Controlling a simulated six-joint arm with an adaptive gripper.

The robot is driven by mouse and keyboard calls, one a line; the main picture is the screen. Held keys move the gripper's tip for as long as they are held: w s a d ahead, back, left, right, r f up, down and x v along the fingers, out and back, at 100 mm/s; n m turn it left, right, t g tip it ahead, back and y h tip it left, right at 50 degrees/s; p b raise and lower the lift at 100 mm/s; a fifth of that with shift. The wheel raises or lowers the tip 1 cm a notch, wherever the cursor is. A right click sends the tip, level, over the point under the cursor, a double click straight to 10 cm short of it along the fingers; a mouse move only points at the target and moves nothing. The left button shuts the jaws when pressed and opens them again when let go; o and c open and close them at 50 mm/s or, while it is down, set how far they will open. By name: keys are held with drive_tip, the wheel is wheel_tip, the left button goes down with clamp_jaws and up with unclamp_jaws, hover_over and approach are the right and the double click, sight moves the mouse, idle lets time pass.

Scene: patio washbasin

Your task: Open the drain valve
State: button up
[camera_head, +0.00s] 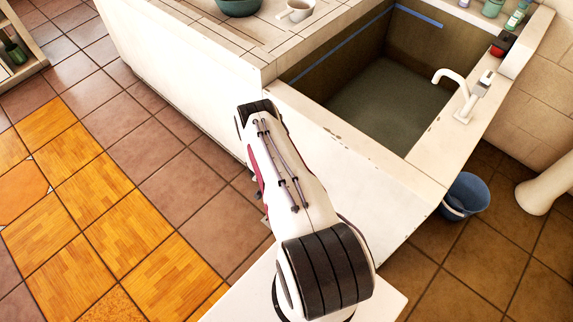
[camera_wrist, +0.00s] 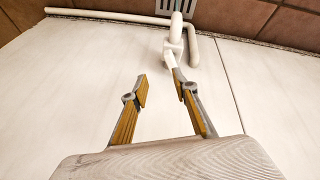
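In the wrist view, a white drain pipe with a valve (camera_wrist: 175,38) runs along the foot of a white panel. A pale lever (camera_wrist: 171,62) sticks out from the valve toward my gripper, close to the right fingertip; I cannot tell whether they touch. My gripper (camera_wrist: 162,84) is open, with nothing visible between its two yellow-padded fingers. In the head view, the valve is out of sight and my gripper is mostly hidden behind my arm. The sink basin (camera_head: 385,100) holds murky greenish water.
A floor grate (camera_wrist: 176,8) lies beside the pipe's end. The white side panel (camera_wrist: 60,85) stands close to the gripper. In the head view, a tap (camera_head: 466,95) sits on the sink rim and a blue bucket (camera_head: 466,195) stands on the floor at right. Tiled floor at left is clear.

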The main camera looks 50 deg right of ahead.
drive_tip(key=shift+s+a+r+n+g, duration=0.75)
drive_tip(key=shift+s+n, duration=0.65)
drive_tip(key=shift+s, duration=1.35)
wheel_tip(320, 180, up, 22)
drive_tip(key=w+a+n+g, duration=0.1)
drive_tip(key=a+n+g, duration=0.1)
drive_tip(key=n, duration=0.3)
drive_tip(key=shift+f, duration=0.15)
